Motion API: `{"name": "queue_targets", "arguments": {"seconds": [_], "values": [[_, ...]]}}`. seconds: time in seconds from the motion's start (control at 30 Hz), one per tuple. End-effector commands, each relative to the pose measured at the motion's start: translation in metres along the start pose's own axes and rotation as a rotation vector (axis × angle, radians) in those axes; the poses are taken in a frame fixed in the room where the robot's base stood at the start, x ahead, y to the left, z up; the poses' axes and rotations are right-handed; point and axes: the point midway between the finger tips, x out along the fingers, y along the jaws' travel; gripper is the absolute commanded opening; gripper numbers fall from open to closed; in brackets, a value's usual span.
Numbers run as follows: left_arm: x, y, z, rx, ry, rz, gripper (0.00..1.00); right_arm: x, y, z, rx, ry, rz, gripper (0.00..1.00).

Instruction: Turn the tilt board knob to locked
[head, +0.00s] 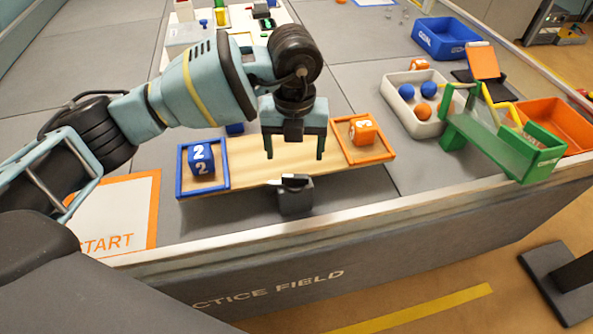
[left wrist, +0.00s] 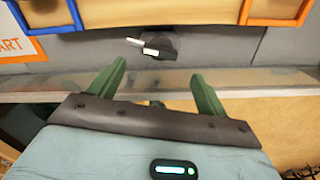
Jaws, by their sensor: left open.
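The tilt board (head: 250,172) is a wooden plank with a blue-edged tray at its left end and an orange-edged tray at its right end. It slopes, with its left end lower in the picture. Its dark knob (head: 295,181) with a pale pointer sits on a grey base at the board's near side. The knob shows in the left wrist view (left wrist: 157,48), pointer toward the left. My left gripper (head: 294,157) is open and empty, pointing down over the board, behind the knob in the head view. In the left wrist view the knob appears beyond the fingertips (left wrist: 158,70), between them. My right gripper is not seen.
A blue number cube (head: 201,160) is in the blue tray and an orange cube (head: 362,129) in the orange tray. A white tray with balls (head: 405,115) and a green ramp (head: 490,145) stand right. The field's border (head: 380,212) runs along the front.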

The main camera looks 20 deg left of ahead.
Motion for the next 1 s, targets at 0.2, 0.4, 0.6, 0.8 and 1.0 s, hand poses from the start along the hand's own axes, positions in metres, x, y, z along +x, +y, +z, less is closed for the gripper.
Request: {"name": "queue_targets", "arguments": {"seconds": [0.2,0.4,0.6,0.8,1.0], "values": [[0.029,0.001,-0.001,0.0,0.006,0.002,0.76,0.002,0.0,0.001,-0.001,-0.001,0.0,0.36],[0.058,0.0,-0.001,0.001,0.005,0.0,0.76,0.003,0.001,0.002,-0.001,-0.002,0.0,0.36],[0.073,0.0,-0.001,0.002,0.004,-0.001,0.76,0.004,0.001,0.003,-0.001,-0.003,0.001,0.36],[0.076,-0.001,-0.001,0.002,0.003,-0.002,0.76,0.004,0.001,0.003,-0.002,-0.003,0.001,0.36],[0.076,-0.001,-0.001,0.002,0.003,-0.002,0.66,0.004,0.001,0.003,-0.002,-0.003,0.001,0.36]]}}
